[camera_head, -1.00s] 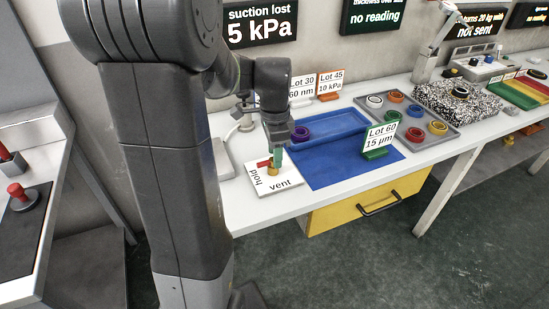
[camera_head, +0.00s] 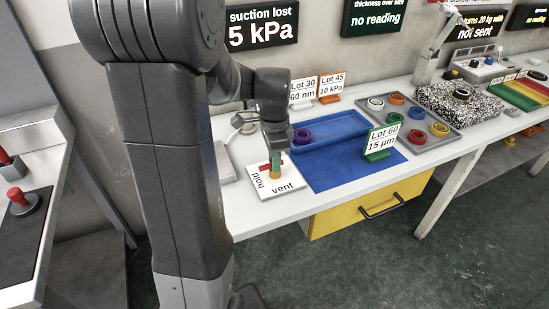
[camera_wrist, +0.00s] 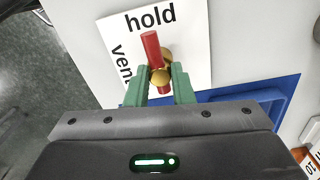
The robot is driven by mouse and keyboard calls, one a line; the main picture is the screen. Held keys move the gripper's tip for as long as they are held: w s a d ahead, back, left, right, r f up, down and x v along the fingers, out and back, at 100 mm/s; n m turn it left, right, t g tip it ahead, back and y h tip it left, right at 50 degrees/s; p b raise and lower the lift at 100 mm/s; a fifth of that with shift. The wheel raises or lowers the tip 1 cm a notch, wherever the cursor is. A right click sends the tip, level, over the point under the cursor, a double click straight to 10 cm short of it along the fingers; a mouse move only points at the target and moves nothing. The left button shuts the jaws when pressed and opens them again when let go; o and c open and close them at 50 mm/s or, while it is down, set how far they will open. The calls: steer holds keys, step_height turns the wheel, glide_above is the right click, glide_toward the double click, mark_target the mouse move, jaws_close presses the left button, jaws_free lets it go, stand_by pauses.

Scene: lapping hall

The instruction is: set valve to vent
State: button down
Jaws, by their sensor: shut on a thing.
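The valve has a red handle (camera_wrist: 151,48) and a brass body (camera_wrist: 166,58) on a white plate (camera_head: 258,192) lettered "hold" and "vent". The plate lies at the left end of the bench in the head view. In the wrist view the handle's red end points toward "hold", with "vent" to the left. My gripper (camera_wrist: 160,84) is right at the valve, its green fingers shut around the valve's near end by a brass knob. The fingers also show above the plate in the head view (camera_head: 277,164). They hide part of the grip.
A blue tray (camera_head: 340,122) and blue mat (camera_head: 330,178) lie right of the plate. A "Lot 60" sign (camera_head: 382,140) stands beyond. A grey tray (camera_head: 445,138) holds several coloured rings. A yellow drawer (camera_head: 335,220) is under the bench.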

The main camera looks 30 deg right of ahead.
steer(key=n+p, duration=0.1)
steer(key=n, duration=0.3)
steer(key=shift+r+n+p, duration=0.15)
steer(key=shift+n+p, duration=0.15)
steer(key=shift+p, duration=0.05)
steer(key=n+p, duration=0.1)
steer(key=n, duration=0.3)
steer(key=shift+n, duration=0.3)
steer(key=n+p, duration=0.1)
steer(key=n, duration=0.3)
steer(key=shift+s, duration=0.1)
steer(key=shift+n+p, duration=0.3)
steer(key=shift+n, duration=1.9)
steer(key=c, duration=1.3)
jaws_free()
steer(key=shift+o, duration=0.2)
